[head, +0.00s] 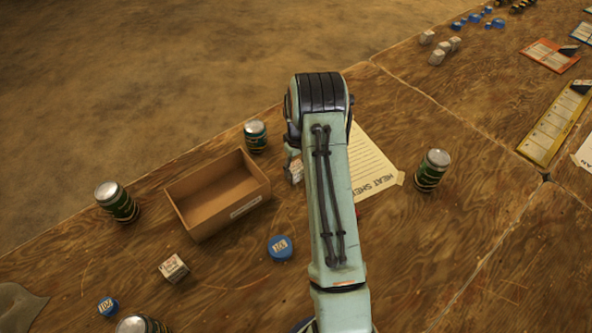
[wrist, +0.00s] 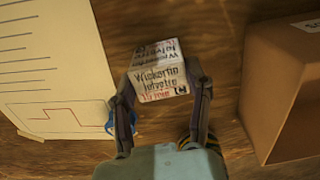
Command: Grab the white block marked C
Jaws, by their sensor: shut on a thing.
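A white block (wrist: 160,72) with dark printed lettering sits between the fingers of my gripper (wrist: 160,92) in the wrist view. A small dark mark like a C shows near its lower right corner. The fingers touch its two sides, and my gripper is shut on it. In the head view the block (head: 296,171) shows partly at the left of my arm, which hides the rest. A second white printed block (head: 173,267) lies on the table at the lower left; its letter is too small to read.
An open cardboard box (head: 218,193) stands left of my gripper, also at right in the wrist view (wrist: 285,85). A paper sheet (head: 370,165) lies right of it. Cans (head: 117,202) (head: 255,136) (head: 433,170) and a blue cap (head: 280,248) stand around. More white blocks (head: 438,56) are far off.

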